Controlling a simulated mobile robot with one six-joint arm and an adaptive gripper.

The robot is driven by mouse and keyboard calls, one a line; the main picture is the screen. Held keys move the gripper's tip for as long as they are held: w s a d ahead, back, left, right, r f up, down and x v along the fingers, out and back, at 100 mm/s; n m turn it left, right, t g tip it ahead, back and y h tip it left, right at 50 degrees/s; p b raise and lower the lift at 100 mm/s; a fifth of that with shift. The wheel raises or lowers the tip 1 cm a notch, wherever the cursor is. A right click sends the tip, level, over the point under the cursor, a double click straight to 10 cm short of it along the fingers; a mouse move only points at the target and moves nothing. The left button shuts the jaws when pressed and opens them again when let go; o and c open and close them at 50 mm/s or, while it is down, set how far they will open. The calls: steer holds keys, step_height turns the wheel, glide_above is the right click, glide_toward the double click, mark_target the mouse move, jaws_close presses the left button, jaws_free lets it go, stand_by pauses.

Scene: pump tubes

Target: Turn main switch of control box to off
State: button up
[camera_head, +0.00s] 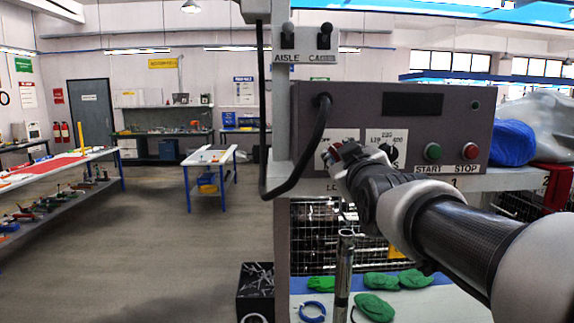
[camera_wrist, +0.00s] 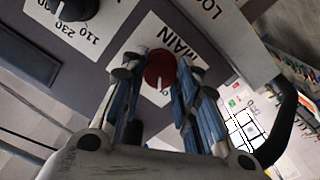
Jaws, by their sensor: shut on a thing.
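The control box (camera_head: 350,105) is a dark grey panel at the upper middle of the head view. Its main switch is a red round knob (camera_wrist: 161,68) on a white plate labelled MAIN (camera_wrist: 170,40) in the wrist view. My gripper (camera_wrist: 157,75) has its two blue-padded fingers on either side of the red knob, shut on it. In the head view my gripper (camera_head: 340,155) reaches the box's lower left, where it covers most of the knob. The knob's pointing direction is not clear.
A black voltage selector knob (camera_wrist: 75,8) is beside the main switch. A green START button (camera_head: 433,151) and red STOP button (camera_head: 470,151) are to the right. A black cable (camera_head: 318,140) hangs at the box's left. Green gloves (camera_head: 375,306) lie below.

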steer(key=shift+n+b, duration=0.3)
steer(key=shift+n, duration=0.4)
steer(key=o, duration=1.1)
steer(key=s, duration=1.2)
steer(key=shift+f, duration=0.1)
